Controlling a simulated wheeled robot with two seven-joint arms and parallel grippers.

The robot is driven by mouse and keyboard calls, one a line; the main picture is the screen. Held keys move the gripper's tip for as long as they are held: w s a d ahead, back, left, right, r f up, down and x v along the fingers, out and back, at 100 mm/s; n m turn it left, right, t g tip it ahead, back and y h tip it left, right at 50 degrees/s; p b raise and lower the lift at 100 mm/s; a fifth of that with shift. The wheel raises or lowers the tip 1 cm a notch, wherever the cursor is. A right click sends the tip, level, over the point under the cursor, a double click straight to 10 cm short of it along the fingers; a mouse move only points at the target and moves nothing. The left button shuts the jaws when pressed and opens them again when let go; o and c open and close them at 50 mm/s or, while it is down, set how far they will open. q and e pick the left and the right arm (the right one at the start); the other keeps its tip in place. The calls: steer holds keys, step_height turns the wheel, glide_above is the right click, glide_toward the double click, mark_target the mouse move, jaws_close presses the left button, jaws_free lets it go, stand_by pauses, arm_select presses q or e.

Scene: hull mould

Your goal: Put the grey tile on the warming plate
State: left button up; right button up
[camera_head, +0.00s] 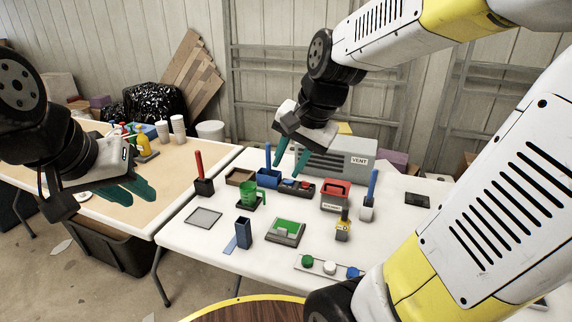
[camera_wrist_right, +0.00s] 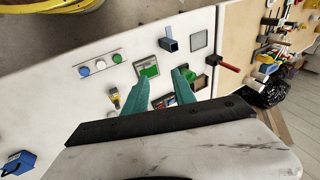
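A flat grey square with a dark edge (camera_head: 203,216), which looks like the grey tile, lies at the left front of the white table; it also shows in the right wrist view (camera_wrist_right: 199,40). I cannot tell for sure which thing is the warming plate: a low grey block with a green top (camera_head: 285,231) stands mid-table, and a dark flat plate (camera_head: 417,200) lies at the right. My right gripper (camera_head: 290,166) is open and empty above the back of the table; its fingers show apart in the wrist view (camera_wrist_right: 161,74). My left gripper (camera_head: 142,200) is open and empty, left of the white table.
A blue upright holder (camera_head: 243,232), a green cup (camera_head: 247,194), a red-handled tool (camera_head: 200,175) and a red box (camera_head: 335,194) stand around the tile and block. A strip with coloured buttons (camera_head: 330,267) lies in front. A grey vent box (camera_head: 336,158) stands behind.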

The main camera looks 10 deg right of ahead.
steer(key=s+r+n+t, duration=0.1)
steer(key=s+r+n, duration=0.1)
steer(key=s+n, duration=0.5)
steer(key=shift+s+r+n+t, duration=0.3)
steer(key=shift+s+r+t, duration=0.1)
steer(key=shift+s, duration=0.25)
steer(key=shift+a, duration=0.1)
stand_by(0.8)
